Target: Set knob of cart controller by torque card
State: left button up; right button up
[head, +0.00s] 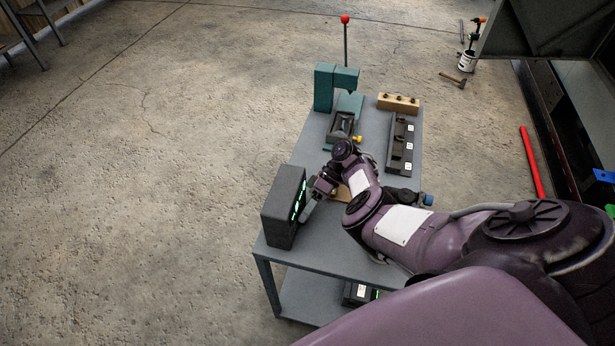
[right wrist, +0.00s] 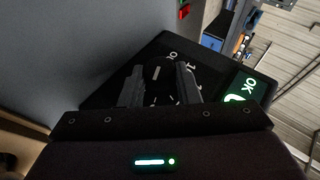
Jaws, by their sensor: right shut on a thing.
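The cart controller (head: 284,207) is a dark upright box at the cart's left front edge, with green lit marks on its right face. My right gripper (head: 317,191) is at that face. In the right wrist view, its two fingers (right wrist: 160,84) stand either side of the dark knob (right wrist: 156,73), shut on it. White dial marks surround the knob, and a pale line shows on it. The knob's exact setting is hard to read. I cannot make out a torque card for certain. My left gripper is out of view.
The grey cart (head: 302,254) also carries a teal press (head: 325,88) with a red-topped lever, a dark tray (head: 400,146) with white labels and a wooden block (head: 398,102). My right arm covers the cart's right front. Open floor lies left.

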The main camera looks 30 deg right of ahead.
jog(key=shift+s+a+f, duration=0.1)
jog(key=shift+s+f, duration=0.05)
jog(key=o, duration=1)
jog(key=shift+c, duration=0.2)
jog(key=v, duration=0.8)
